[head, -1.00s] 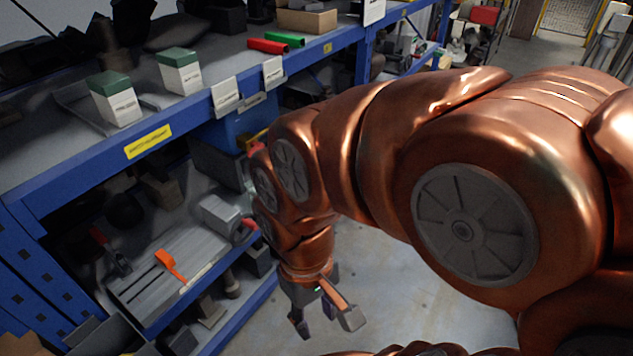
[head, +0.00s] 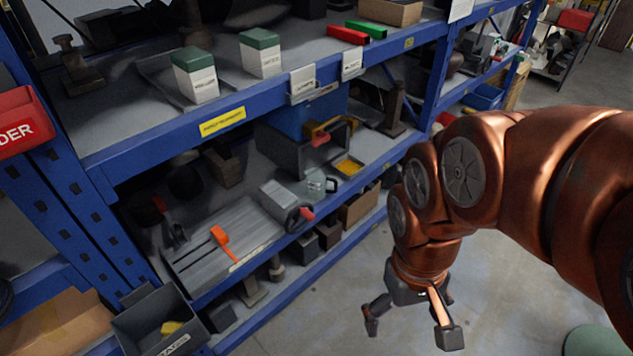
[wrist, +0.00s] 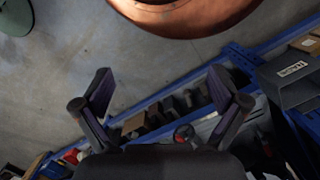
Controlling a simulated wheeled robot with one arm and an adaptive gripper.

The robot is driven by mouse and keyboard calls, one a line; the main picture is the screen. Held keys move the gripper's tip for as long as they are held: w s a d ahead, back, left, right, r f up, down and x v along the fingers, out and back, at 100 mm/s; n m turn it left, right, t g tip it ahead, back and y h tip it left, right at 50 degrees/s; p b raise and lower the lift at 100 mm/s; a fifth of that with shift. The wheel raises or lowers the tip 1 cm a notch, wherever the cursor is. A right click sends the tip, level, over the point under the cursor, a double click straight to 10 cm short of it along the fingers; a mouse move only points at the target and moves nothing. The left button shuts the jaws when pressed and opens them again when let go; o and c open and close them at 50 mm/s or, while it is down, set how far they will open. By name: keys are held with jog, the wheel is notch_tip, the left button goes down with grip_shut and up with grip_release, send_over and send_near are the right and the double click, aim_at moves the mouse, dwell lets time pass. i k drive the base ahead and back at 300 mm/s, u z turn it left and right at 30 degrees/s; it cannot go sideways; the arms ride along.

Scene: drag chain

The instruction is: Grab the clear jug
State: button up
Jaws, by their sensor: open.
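A small clear, see-through vessel (head: 318,184), which looks like the jug, stands on the middle shelf board in the head view. It is beside a grey machine vise with a round black end, and its outline is faint. My gripper (head: 411,328) hangs over the floor in front of the rack, to the right of and below the vessel in the picture. It points down with its fingers spread and nothing between them. I cannot make out the jug there.
The blue rack (head: 135,150) has upright posts and shelf edges close to my arm. Near the vessel are the grey vise (head: 280,200), a yellow tray (head: 349,166) and an orange tool (head: 220,241). A dark bin (head: 160,325) is at lower left. Floor before the rack is clear.

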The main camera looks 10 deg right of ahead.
aim_at(316, 178)
jog(key=z, duration=1.75)
jog(key=i, duration=0.9)
jog(key=u, duration=3)
